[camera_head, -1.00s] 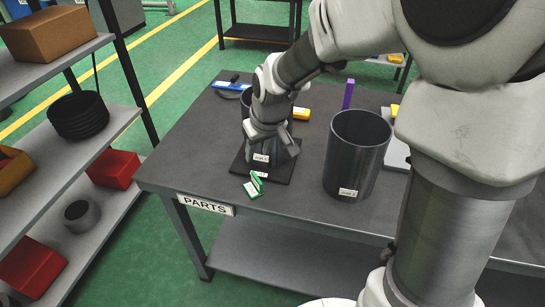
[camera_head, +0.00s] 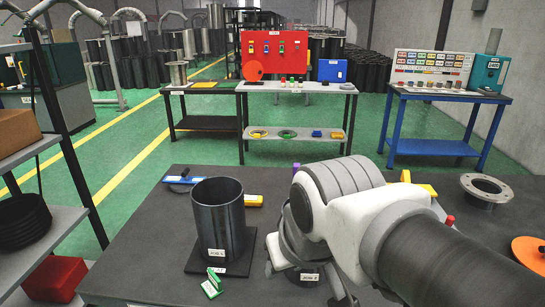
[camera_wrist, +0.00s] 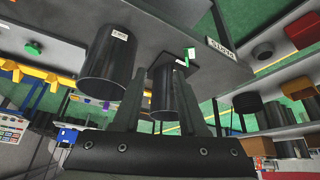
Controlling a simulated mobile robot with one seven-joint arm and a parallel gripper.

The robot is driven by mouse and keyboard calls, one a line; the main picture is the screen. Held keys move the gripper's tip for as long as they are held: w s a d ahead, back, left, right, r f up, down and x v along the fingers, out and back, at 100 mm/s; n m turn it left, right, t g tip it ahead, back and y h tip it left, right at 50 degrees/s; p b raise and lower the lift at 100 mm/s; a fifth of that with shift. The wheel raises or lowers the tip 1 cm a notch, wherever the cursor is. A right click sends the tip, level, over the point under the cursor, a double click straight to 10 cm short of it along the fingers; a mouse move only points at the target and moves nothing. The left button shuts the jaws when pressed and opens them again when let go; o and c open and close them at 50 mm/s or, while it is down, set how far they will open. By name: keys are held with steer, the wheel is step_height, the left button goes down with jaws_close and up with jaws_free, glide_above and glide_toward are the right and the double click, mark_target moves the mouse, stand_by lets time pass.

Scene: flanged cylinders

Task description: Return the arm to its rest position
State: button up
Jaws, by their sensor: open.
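My arm fills the right of the head view and hides most of my gripper there. In the wrist view my gripper (camera_wrist: 160,78) shows two dark fingers apart, with nothing clearly held between them. A dark open cylinder (camera_head: 218,220) stands upright on a black square plate (camera_head: 246,262) near the table's front edge. It also shows between the fingers in the wrist view (camera_wrist: 163,95), beyond them. A second dark cylinder (camera_wrist: 108,62) shows in the wrist view. In the head view my arm covers most of it.
The dark table (camera_head: 150,240) also holds a green item (camera_head: 212,284), a yellow item (camera_head: 253,200), a blue-handled tool (camera_head: 182,181) and a grey flange (camera_head: 487,190). A shelf (camera_head: 40,170) stands at left. Other benches stand behind.

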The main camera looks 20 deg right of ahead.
steer(key=shift+s+d+f, duration=0.1)
steer(key=shift+s+d, duration=0.05)
steer(key=shift+s, duration=0.2)
step_height(320, 180, up, 2)
steer(key=shift+r+p, duration=0.1)
steer(key=shift+p, duration=0.95)
